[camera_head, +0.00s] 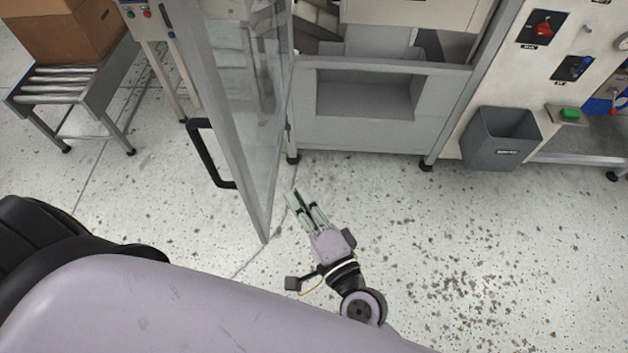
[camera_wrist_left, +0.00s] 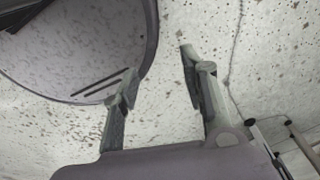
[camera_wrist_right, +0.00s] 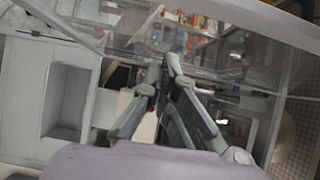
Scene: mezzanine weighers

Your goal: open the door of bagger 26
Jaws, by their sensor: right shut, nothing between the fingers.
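The bagger door (camera_head: 262,130) is a clear panel in a grey frame. It stands swung out from the grey cabinet (camera_head: 440,105), toward me, and the cabinet's front is exposed. The black bar handle (camera_head: 203,155) is on the door's left, outer face. My right gripper (camera_head: 298,196) is shut and empty, to the right of the door on its inner side. In the right wrist view its fingertips (camera_wrist_right: 163,62) are before the clear panel; contact is unclear. My left gripper (camera_wrist_left: 160,62) is open and empty over the floor, outside the head view. No bagger number is readable.
A grey bin (camera_head: 500,140) hangs at the right, below a control panel (camera_head: 560,50) with red and blue switches. A roller conveyor (camera_head: 70,85) bearing a cardboard box (camera_head: 75,28) stands at the left. The speckled floor at right is clear.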

